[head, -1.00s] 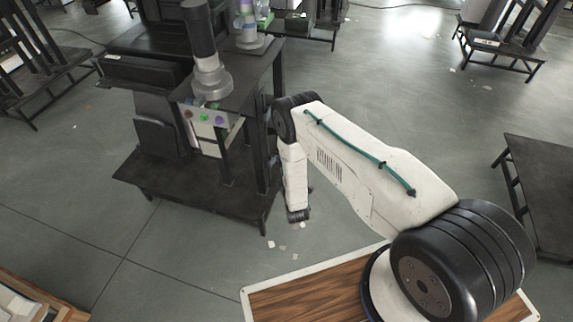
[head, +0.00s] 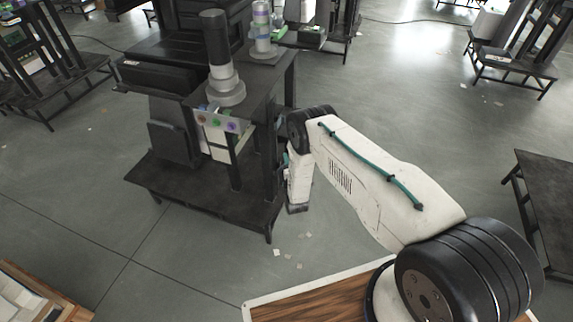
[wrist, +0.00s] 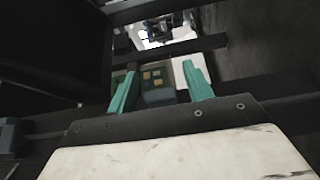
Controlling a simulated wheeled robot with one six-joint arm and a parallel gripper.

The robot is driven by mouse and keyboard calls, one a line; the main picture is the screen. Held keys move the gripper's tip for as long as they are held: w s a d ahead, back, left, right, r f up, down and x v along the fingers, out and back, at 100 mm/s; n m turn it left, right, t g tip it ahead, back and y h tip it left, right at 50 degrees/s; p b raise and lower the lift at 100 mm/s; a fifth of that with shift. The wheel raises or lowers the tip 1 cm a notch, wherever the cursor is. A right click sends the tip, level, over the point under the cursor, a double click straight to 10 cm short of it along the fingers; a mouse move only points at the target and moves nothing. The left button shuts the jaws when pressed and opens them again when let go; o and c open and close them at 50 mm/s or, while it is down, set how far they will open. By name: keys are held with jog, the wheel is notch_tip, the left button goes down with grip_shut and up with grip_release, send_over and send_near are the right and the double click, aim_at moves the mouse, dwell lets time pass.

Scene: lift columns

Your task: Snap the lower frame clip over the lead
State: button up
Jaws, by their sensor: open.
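In the wrist view my gripper (wrist: 160,72) shows two teal fingers, spread apart with a gap between them. A dark grey-green block (wrist: 158,85) with several small tan squares shows between and beyond the fingers; I cannot tell whether they touch it. No lower frame clip or lead can be made out clearly in either view. In the head view my white arm reaches to the right side of a black lift-column stand (head: 205,190). The gripper is mostly hidden there behind my wrist.
A grey and black column (head: 222,65) stands on the stand's top, above a panel with coloured buttons (head: 217,121). Dark frame bars (wrist: 170,52) cross the wrist view close beyond the fingers. Another dark table (head: 548,195) is at right. Open floor lies between.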

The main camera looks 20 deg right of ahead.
jog(key=c, duration=1)
jog(key=shift+w+a+n+y, duration=0.2)
jog(key=shift+n+y, duration=0.2)
jog(key=shift+y, duration=0.25)
jog(key=shift+w+a+n+y, duration=0.15)
jog(key=shift+n+y, duration=0.25)
jog(key=shift+y, duration=0.25)
jog(key=shift+s, duration=0.1)
jog(key=o, duration=1)
jog(key=s, duration=0.7)
jog(key=shift+s+d, duration=0.2)
jog(key=shift+s, duration=0.2)
